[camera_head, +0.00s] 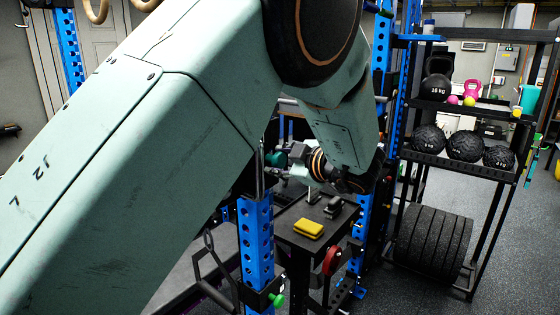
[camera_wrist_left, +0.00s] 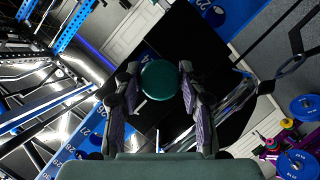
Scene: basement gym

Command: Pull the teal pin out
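The teal pin shows its round teal knob (camera_wrist_left: 159,80) in the left wrist view, face-on between the fingertips. A numbered blue rack post (camera_wrist_left: 75,150) runs diagonally behind it. The pin's shaft is hidden behind the knob. My left gripper (camera_wrist_left: 159,84) has a finger against each side of the knob and appears shut on it. In the head view the left gripper (camera_head: 290,163) is small, beyond my large pale green arm, near the blue post (camera_head: 257,240). The teal knob (camera_head: 276,158) shows there only as a small dark green patch. My right gripper is not in view.
A dark stand (camera_head: 335,225) below the gripper holds a yellow block (camera_head: 308,228) and small dark items. A red disc (camera_head: 332,260) is at its side. A black shelf (camera_head: 465,168) with balls stands at right. Free floor (camera_head: 510,270) lies at far right.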

